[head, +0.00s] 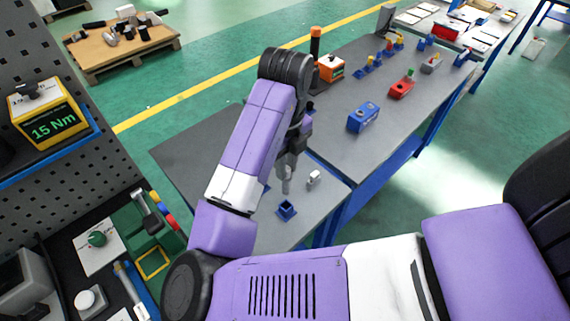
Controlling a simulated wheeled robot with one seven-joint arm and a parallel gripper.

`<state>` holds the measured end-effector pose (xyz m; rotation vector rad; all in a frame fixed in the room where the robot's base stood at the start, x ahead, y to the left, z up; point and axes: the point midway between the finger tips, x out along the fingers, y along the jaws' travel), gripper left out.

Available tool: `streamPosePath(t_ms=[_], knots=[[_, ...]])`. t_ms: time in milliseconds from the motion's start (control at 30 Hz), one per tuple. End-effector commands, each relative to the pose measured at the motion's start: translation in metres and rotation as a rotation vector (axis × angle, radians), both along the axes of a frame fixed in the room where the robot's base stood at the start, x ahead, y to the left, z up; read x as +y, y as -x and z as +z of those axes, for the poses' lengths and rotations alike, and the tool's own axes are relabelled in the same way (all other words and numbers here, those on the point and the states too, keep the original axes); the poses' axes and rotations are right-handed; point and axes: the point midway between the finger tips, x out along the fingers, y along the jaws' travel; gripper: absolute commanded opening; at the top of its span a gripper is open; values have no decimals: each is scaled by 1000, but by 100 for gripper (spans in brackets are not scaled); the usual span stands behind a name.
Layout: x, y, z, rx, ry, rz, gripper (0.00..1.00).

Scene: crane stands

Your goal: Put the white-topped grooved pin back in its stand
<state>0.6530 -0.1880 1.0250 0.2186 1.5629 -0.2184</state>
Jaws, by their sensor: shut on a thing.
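My gripper (289,162) points down over the near table and is shut on a slim grey pin (286,186). The pin hangs about upright below the fingers. Its top is hidden by the gripper, and its grooves are too small to make out. A small blue stand (287,212) with a dark square opening stands on the table just below the pin in the picture. The pin's lower end appears apart from the stand and above it. A small white block (314,177) stands on the table to the right of the pin.
Blue (362,118) and red (401,88) stands and an orange box (330,68) occupy the table farther back. A pegboard (60,60) with a yellow 15 Nm box (48,115) rises at the left. The near table's left part (190,150) is clear.

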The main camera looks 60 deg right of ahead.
Motion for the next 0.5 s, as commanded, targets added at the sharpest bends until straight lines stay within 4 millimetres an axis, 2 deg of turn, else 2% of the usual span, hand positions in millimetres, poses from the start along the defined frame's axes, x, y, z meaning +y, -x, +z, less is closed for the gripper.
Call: streamPosePath(t_ms=[33,500], knots=[[0,0,4,0,0,1,0],[0,0,-40,0,0,1,0]])
